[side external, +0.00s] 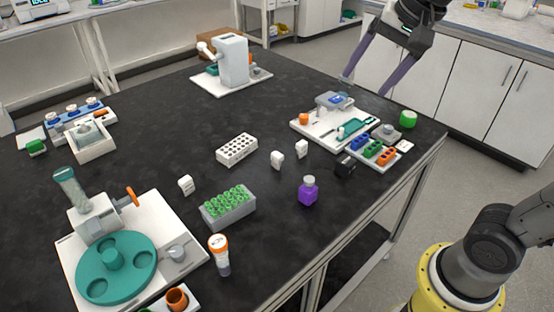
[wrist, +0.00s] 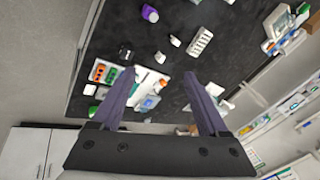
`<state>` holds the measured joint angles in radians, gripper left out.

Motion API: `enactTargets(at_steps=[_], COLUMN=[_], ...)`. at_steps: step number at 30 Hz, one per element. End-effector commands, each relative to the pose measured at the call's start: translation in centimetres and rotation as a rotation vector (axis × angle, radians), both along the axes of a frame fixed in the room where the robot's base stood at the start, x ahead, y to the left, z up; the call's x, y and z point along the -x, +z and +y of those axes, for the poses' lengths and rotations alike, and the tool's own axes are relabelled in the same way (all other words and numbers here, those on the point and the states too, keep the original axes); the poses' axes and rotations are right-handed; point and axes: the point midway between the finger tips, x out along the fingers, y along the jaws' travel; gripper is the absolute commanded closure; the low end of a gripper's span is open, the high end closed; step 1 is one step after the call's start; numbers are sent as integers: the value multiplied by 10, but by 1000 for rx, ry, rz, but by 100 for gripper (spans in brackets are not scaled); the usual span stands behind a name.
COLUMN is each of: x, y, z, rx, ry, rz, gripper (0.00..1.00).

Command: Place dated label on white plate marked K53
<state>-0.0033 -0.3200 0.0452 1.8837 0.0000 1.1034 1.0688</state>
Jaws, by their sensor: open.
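My gripper (side external: 366,84) is open and empty, raised near the far right edge of the dark table; its two purple fingers also show in the wrist view (wrist: 159,73). No K53 mark or date is readable in either view.
A purple bottle (side external: 308,192), a green tube rack (side external: 229,208), a white rack (side external: 237,149) and a green-capped jar (side external: 408,118) stand on the table. Devices stand at the back (side external: 232,62) and front left (side external: 116,265).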

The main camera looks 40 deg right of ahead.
Motion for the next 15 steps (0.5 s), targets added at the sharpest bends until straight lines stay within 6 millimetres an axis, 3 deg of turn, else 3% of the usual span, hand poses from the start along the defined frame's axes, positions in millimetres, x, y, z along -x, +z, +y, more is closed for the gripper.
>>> enactTargets(at_steps=[1, 8, 15], x=[-23, -114, -196], y=[-1, -20, -84], z=[0, 2, 4], rx=[-27, -119, -150], ry=[-60, -308, -474], rz=[28, 125, 240], gripper=[22, 22, 22])
